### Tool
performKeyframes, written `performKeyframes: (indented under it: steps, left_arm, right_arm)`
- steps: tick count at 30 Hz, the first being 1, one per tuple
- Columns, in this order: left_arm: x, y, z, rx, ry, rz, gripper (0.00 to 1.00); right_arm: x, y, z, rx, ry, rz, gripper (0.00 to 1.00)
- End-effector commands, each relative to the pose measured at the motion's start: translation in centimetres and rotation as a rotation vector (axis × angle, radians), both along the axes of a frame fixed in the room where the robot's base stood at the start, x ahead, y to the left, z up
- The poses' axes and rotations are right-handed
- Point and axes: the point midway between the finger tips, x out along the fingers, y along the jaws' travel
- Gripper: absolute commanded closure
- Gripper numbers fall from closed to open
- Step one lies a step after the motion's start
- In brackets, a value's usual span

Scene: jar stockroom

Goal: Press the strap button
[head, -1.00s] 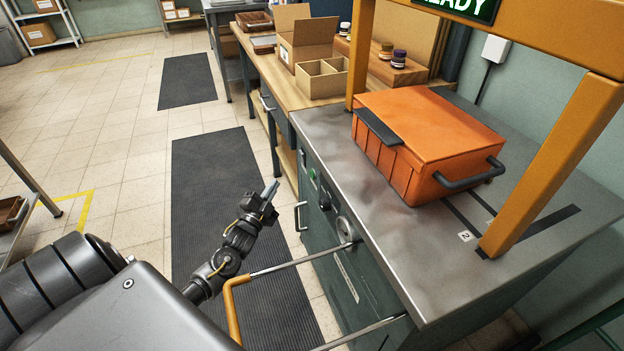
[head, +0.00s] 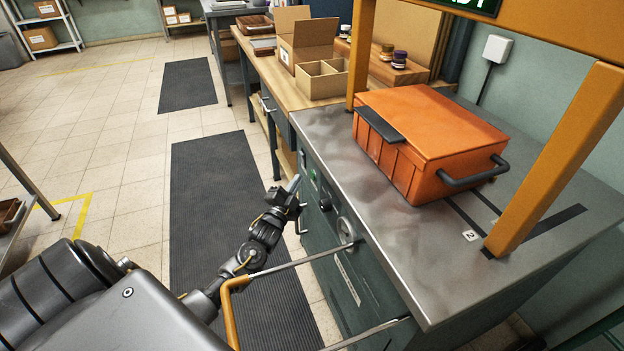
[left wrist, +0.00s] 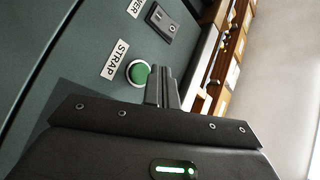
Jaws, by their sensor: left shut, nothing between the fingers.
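The green strap button (left wrist: 138,73) sits in a pale ring on the dark cabinet front, beside a label reading STRAP (left wrist: 115,59) in the left wrist view. My left gripper (left wrist: 161,72) is shut and empty, with its fingertips just right of the button in that view. I cannot tell whether they touch the panel. In the head view my left gripper (head: 293,183) is close to the cabinet's front panel, and the button there is small, partly by the fingertips. My right gripper is not in view.
An orange case (head: 430,140) lies on the steel top (head: 330,140) under an orange frame (head: 560,160). A black rocker switch (left wrist: 160,20) sits further along the panel. A metal rail (head: 300,260) juts from the cabinet near my left arm.

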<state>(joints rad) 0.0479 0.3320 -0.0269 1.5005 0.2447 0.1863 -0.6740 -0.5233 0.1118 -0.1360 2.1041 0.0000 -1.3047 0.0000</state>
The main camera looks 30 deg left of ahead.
Motion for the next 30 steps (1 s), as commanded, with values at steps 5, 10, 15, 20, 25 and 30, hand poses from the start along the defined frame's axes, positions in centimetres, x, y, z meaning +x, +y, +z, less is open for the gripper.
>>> performKeyframes:
  steps: [5,10,15,20,25,30]
  left_arm:
    - [0.87,-0.57,0.00,0.000,0.000,0.000,1.00]
    - [1.07,-0.73,0.02,0.001,0.000,0.000,1.00]
    - [1.07,-0.74,0.02,0.001,0.000,0.000,1.00]
    - [1.05,-0.73,0.02,0.001,0.000,0.000,1.00]
    - [1.04,-0.73,0.02,0.001,0.000,0.000,1.00]
    - [1.04,-0.72,0.02,0.001,0.000,0.000,1.00]
  right_arm:
    - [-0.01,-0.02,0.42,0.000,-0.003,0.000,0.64]
    - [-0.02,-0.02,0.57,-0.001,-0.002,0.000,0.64]
    - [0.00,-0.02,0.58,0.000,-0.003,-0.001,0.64]
    - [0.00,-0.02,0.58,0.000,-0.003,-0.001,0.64]
    - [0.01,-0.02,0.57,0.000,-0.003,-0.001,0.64]
    - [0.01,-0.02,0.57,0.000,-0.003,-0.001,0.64]
